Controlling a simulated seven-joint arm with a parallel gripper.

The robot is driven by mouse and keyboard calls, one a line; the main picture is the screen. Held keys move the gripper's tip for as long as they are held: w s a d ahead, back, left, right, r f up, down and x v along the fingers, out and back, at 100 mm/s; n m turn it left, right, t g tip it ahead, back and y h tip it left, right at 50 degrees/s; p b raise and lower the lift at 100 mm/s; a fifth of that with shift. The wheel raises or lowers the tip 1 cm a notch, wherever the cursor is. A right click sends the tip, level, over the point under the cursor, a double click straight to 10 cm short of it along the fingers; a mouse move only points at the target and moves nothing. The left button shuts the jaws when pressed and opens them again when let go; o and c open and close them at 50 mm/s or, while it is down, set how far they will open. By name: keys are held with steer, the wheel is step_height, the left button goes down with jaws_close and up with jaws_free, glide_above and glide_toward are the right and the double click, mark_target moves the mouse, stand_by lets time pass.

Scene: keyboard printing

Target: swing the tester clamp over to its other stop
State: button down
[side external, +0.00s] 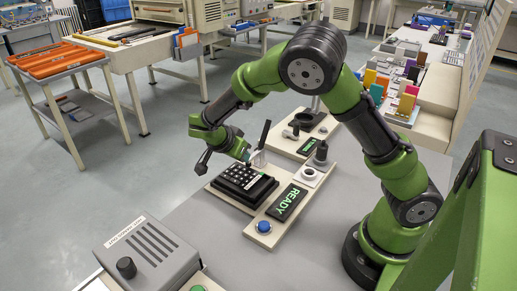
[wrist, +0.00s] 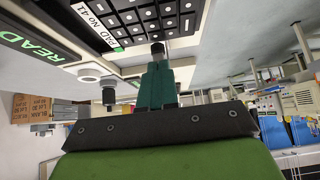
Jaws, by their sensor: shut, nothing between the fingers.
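The tester (side external: 233,203) is a pale base carrying a black keypad (side external: 244,183), a lit READY display (side external: 287,202) and a blue button (side external: 264,227). A black lever (side external: 265,134), likely the clamp's handle, stands nearly upright at a pale bracket behind the keypad. My gripper (side external: 248,157) is beside that bracket; I cannot tell whether it touches. In the wrist view, its teal fingers (wrist: 157,75) are shut and empty near the keypad (wrist: 130,20) marked PAD No 41. A small black knob (wrist: 157,48) shows at their tips. The clamp's far side is hidden.
A grey box with a black knob (side external: 126,267) stands at the front left. A second station (side external: 305,121) with a green display lies behind the tester. Orange trays (side external: 55,60) and shelves stand farther off.

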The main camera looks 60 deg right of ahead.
steer(key=d+v, duration=0.1)
steer(key=v, duration=1.1)
steer(key=shift+a+r, duration=0.25)
steer(key=shift+r, duration=0.45)
